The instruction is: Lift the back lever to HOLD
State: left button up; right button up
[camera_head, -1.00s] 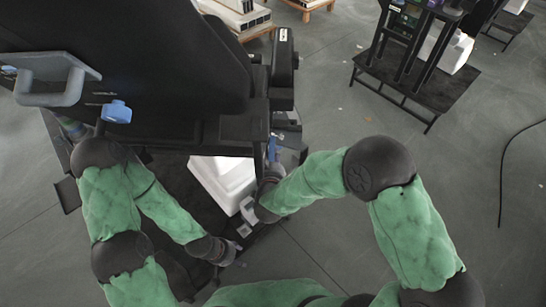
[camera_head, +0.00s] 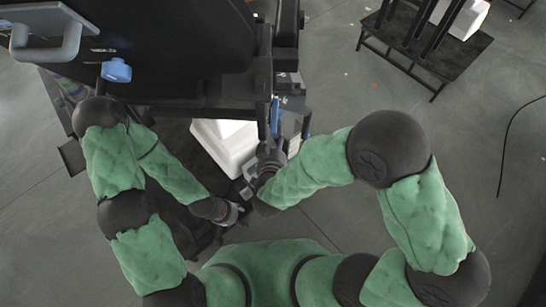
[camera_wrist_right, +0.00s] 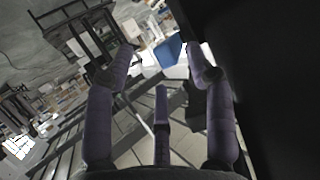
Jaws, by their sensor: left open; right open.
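A narrow upright blue part (camera_head: 275,117), perhaps the back lever, is on the right side of the black machine. A blue piece (camera_wrist_right: 171,50) also shows beyond and between the fingertips in the right wrist view. My right gripper (camera_head: 269,152) is just below the blue part in the head view, its fingers hard to make out there. In the right wrist view my right gripper (camera_wrist_right: 160,62) has its fingers spread and empty; contact with the blue piece is not visible. My left gripper (camera_head: 240,211) is open, low and left of the right one. No HOLD marking is readable.
The black machine (camera_head: 180,50) fills the upper left, with a grey handle (camera_head: 45,35) and a light-blue knob (camera_head: 116,70). A white box (camera_head: 224,143) sits beneath it. A black stand (camera_head: 430,55) is at the upper right. Open floor lies to the right, with a cable.

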jog(key=s+a, duration=0.1)
jog(key=s, duration=0.5)
